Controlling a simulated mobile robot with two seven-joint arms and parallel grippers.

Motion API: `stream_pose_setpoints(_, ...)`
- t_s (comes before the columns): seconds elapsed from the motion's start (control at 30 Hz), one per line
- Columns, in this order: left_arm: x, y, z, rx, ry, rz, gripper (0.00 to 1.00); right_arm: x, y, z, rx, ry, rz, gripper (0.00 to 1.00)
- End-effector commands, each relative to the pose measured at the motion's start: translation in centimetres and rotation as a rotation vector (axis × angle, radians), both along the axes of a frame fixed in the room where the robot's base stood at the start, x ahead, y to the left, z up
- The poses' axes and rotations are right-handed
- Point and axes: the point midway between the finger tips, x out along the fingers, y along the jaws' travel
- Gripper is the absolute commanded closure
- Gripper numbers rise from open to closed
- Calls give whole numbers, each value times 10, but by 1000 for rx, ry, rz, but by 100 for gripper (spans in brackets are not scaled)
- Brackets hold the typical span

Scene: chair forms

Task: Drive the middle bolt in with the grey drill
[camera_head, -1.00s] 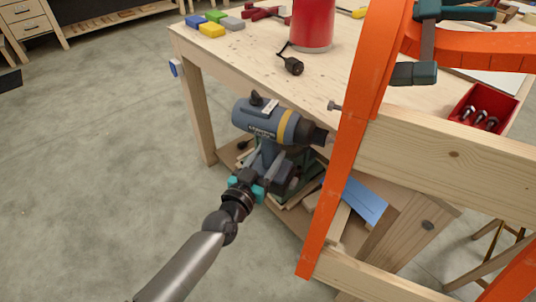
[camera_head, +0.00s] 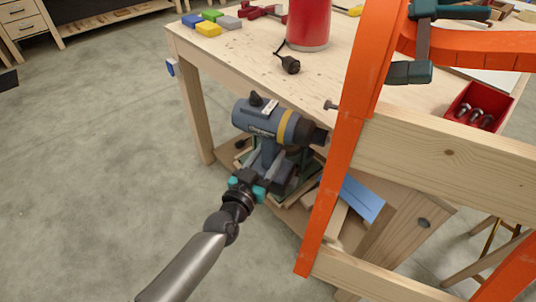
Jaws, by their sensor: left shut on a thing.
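The grey drill (camera_head: 262,120), with a yellow band and black chuck, is in my left gripper (camera_head: 262,172), which is shut on its handle. The drill is level, its chuck pointing right at the orange chair frame (camera_head: 343,140). The chuck end is close to the orange upright; I cannot tell whether it touches. A bolt (camera_head: 332,105) sticks out to the left of the upright, above the chuck. No other bolt shows in the frame, so I cannot tell which one it is. My right gripper is not in view.
The wooden workbench (camera_head: 240,55) stands behind the drill. On it are a red cylinder (camera_head: 308,25), a black plug (camera_head: 290,65), coloured blocks (camera_head: 208,28) and a red tray (camera_head: 480,105) with bolts. A green clamp (camera_head: 410,72) holds the chair.

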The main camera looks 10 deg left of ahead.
Motion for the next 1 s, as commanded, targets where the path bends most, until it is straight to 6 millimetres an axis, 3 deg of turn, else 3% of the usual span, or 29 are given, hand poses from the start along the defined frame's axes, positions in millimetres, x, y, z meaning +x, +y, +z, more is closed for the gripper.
stream_pose_setpoints(0.03,2,0,7,-4,-15,4,100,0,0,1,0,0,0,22)
stream_pose_setpoints(0.7,0,-6,7,-4,-15,4,100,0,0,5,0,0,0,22)
stream_pose_setpoints(1.0,3,2,6,-3,-17,4,100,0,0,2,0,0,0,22)
